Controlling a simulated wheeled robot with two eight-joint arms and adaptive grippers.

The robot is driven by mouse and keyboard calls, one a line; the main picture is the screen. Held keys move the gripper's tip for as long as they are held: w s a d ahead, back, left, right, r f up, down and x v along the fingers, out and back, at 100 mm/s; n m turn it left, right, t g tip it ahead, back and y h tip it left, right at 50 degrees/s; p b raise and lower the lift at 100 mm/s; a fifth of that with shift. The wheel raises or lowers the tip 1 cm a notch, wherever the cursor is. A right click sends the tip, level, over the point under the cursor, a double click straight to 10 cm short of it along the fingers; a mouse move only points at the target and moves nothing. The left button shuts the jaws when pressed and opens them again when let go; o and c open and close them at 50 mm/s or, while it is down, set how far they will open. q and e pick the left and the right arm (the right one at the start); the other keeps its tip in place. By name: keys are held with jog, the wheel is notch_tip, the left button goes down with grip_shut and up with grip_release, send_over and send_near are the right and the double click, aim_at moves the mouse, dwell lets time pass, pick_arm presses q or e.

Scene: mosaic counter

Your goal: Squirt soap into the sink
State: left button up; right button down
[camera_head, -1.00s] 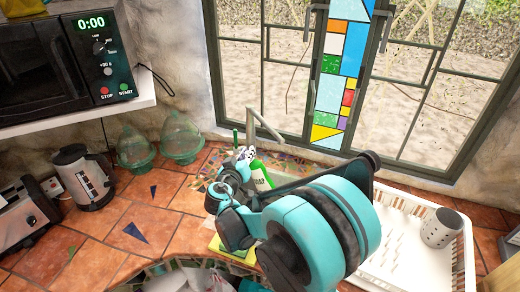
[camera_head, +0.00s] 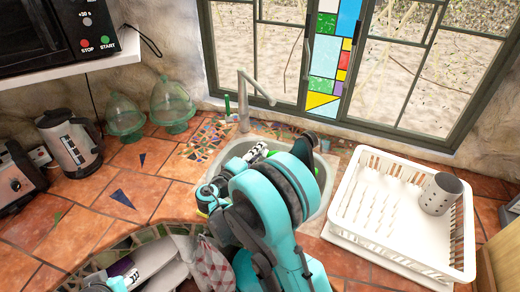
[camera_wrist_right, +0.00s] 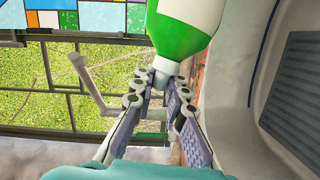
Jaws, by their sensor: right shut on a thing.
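The sink (camera_head: 314,214) is a pale basin in the mosaic corner of the counter, largely hidden by my right arm. A grey tap (camera_head: 243,108) stands behind it. My right gripper (camera_head: 240,147) is over the sink. No soap stream can be made out. My left gripper (camera_head: 122,274) is low at the left, partly cut off.
A white dish rack (camera_head: 370,240) with a grey cutlery cup (camera_head: 439,194) stands right of the sink. A kettle (camera_head: 70,146), a toaster (camera_head: 20,182) and two green glass domes (camera_head: 172,104) stand at the left. A checked cloth (camera_head: 212,268) hangs at the front.

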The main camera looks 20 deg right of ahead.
jog(key=n, duration=0.1)
jog(key=f+n+b, duration=0.1)
jog(key=n, duration=0.1)
jog(key=shift+f+h, duration=0.2)
jog(key=shift+h, duration=0.2)
jog(key=n+b, duration=0.1)
jog(key=n, duration=0.2)
jog(key=shift+f+t, duration=0.1)
jog(key=shift+t, duration=0.3)
jog(key=shift+w+r+n+t+b, duration=0.15)
jog(key=shift+n+b, duration=0.1)
jog(key=shift+n, duration=0.35)
jog(key=shift+s+r+n+t+b, duration=0.1)
jog(key=shift+n+t+b, duration=0.1)
jog(key=shift+n, duration=0.4)
